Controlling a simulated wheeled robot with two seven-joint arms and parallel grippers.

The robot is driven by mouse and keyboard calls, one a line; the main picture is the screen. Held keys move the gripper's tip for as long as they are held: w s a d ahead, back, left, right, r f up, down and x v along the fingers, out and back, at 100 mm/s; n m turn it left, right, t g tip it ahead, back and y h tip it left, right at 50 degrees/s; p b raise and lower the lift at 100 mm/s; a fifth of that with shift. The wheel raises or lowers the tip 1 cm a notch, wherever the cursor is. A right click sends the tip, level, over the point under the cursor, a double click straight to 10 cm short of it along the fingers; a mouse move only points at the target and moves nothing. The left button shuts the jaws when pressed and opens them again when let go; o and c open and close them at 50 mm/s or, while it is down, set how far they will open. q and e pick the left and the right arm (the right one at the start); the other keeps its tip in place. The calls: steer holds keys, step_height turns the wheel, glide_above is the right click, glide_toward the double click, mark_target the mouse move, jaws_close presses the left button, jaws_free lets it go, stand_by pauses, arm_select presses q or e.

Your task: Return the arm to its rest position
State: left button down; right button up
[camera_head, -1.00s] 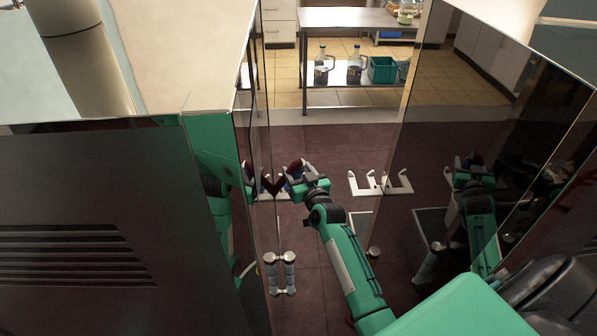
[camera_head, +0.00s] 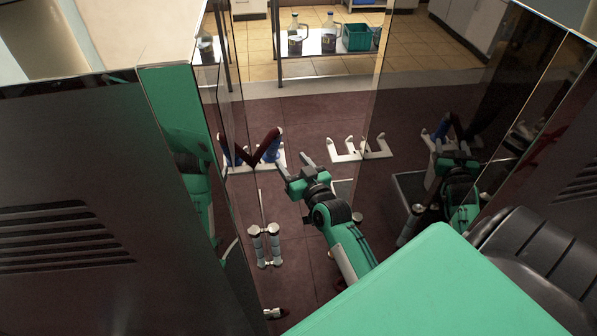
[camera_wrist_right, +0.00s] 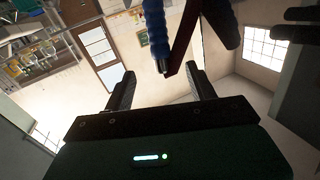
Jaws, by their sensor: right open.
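My right gripper (camera_head: 294,164) is open and empty in the head view. It sits just to the right of and nearer than a V-shaped dark red tool (camera_head: 262,158) with a blue part, which rests on a white holder. A gap shows between fingers and tool. In the right wrist view, the two fingers of the right gripper (camera_wrist_right: 162,92) are spread, with nothing between them. The tool's blue ribbed handle (camera_wrist_right: 157,32) and dark red arm (camera_wrist_right: 186,38) show beyond the fingertips. My left gripper is not in view.
A second white pronged holder (camera_head: 358,150) is empty to the right. Glossy dark panels (camera_head: 60,215) stand close on the left and right and mirror my arm. Upright pale cylinders (camera_head: 265,247) stand below the tool. A low table with jugs (camera_head: 328,34) and a green crate (camera_head: 357,37) is behind.

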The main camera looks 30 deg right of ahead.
steer(key=shift+s+a+r, duration=0.1)
steer(key=shift+s+a, duration=0.05)
steer(key=shift+s, duration=1.3)
